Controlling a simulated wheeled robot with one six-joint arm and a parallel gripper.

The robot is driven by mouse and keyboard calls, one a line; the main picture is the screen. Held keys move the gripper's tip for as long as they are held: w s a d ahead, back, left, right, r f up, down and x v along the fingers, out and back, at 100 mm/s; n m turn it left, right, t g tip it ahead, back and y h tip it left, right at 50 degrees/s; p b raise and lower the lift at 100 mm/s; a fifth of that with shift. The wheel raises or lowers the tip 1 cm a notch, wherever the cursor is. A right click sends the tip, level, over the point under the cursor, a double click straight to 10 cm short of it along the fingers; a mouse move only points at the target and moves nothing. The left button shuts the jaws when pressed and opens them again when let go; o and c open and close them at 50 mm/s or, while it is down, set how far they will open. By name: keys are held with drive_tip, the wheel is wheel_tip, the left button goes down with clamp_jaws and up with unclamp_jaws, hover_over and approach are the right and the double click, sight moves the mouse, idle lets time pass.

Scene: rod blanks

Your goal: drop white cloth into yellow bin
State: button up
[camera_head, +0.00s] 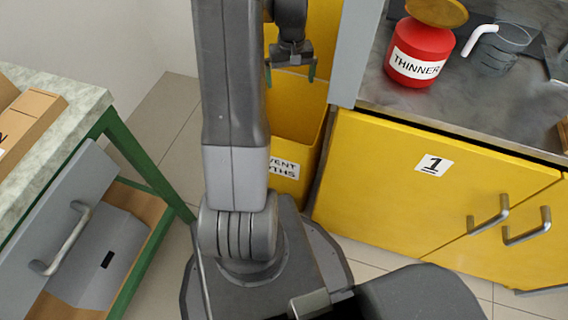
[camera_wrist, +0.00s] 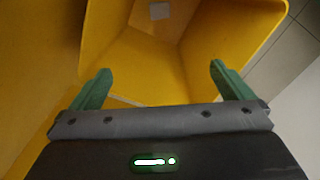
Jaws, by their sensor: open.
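The yellow bin (camera_head: 309,108) stands on the floor beside the yellow cabinet, partly hidden by my arm, with a partly covered label on its front. My gripper (camera_head: 290,73) is over the bin's opening with its green fingers spread apart. In the wrist view my gripper (camera_wrist: 156,85) is open, with nothing between the fingers, and the bin's inside (camera_wrist: 205,40) lies beyond them. A small pale square patch (camera_wrist: 159,11) shows inside the bin; I cannot tell whether it is the white cloth. No other white cloth can be made out.
A yellow cabinet (camera_head: 400,185) marked 1 stands right of the bin. A red THINNER can (camera_head: 420,52) and a grey mug (camera_head: 500,50) are on its top. A bench with a green frame (camera_head: 135,155) and an open grey drawer (camera_head: 65,215) is at left.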

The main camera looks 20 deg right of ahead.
wheel_tip(320, 180, up, 11)
drive_tip(key=p, duration=0.2)
drive_tip(key=shift+p, duration=0.35)
wheel_tip(320, 180, down, 14)
drive_tip(key=b, duration=0.4)
drive_tip(key=shift+r+p, duration=1.5)
drive_tip(key=shift+r, duration=0.5)
